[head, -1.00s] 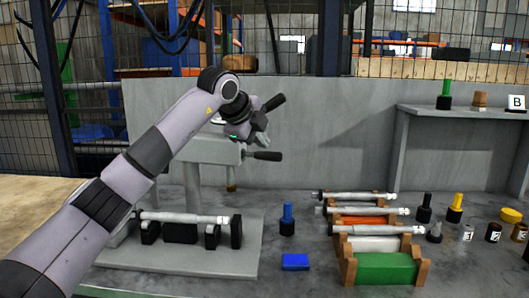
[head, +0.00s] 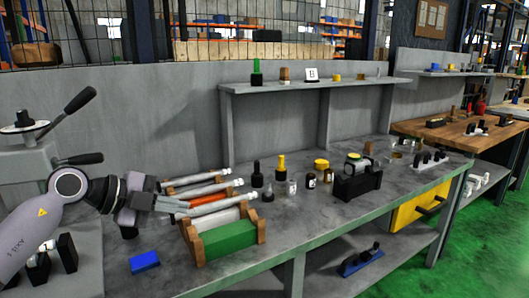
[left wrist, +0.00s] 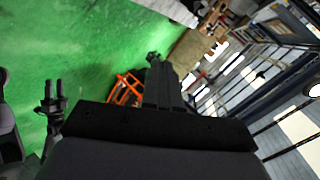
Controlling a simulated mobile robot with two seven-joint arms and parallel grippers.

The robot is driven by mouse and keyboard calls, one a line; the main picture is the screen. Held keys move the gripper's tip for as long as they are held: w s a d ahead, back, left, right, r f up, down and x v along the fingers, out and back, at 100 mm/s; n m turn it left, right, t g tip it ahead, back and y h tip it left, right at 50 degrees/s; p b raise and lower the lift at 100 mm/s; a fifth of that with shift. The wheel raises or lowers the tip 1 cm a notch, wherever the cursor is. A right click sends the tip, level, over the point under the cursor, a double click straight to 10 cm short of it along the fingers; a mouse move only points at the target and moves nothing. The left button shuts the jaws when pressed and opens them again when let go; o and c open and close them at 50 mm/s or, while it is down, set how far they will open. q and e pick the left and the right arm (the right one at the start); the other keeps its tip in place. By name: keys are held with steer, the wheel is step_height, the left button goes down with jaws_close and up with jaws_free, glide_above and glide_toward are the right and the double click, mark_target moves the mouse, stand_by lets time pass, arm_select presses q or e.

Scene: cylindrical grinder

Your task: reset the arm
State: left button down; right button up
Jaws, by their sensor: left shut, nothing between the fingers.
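My left arm comes in from the left in the head view. Its gripper (head: 168,203) is shut and empty, pointing right. In the picture it overlaps the left ends of the metal shafts (head: 212,187) on the rack; I cannot tell how far above them it is. The left wrist view shows its dark fingers (left wrist: 160,85) together, with green floor beyond. A dark two-pronged shape (left wrist: 53,108) at the left of that view may be my right gripper, too small to judge. The right arm does not show in the head view.
The rack's green block (head: 230,240) and a blue block (head: 144,262) are on the grey bench. Bottles (head: 291,187) and a black fixture (head: 357,185) stand further right. A shelf (head: 300,85) runs behind. The grinder (head: 30,160) is at the left. An orange frame (left wrist: 125,88) stands on the floor.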

arm_select(q)
steer(key=s+d+f+n+t+h+p, duration=0.1)
steer(key=s+d+f+n+t+h, duration=0.2)
steer(key=s+d+f+h, duration=0.35)
steer(key=s+a+f+n+t+y+p, duration=0.1)
steer(key=s+a+f+n+t+y, duration=0.2)
steer(key=f+n+t+y, duration=0.25)
steer(key=s+a+f+n+t+y+p, duration=0.1)
steer(key=s+a+f+n+t+y, duration=0.15)
steer(key=s+f+n+y, duration=0.4)
steer(key=s+a+f+n+g+y, duration=0.2)
steer(key=s+f+n+g, duration=0.5)
steer(key=s+f, duration=0.6)
steer(key=shift+a+f+n+g+y, duration=0.3)
steer(key=shift+a+f+y, duration=0.05)
steer(key=shift+a+f, duration=0.4)
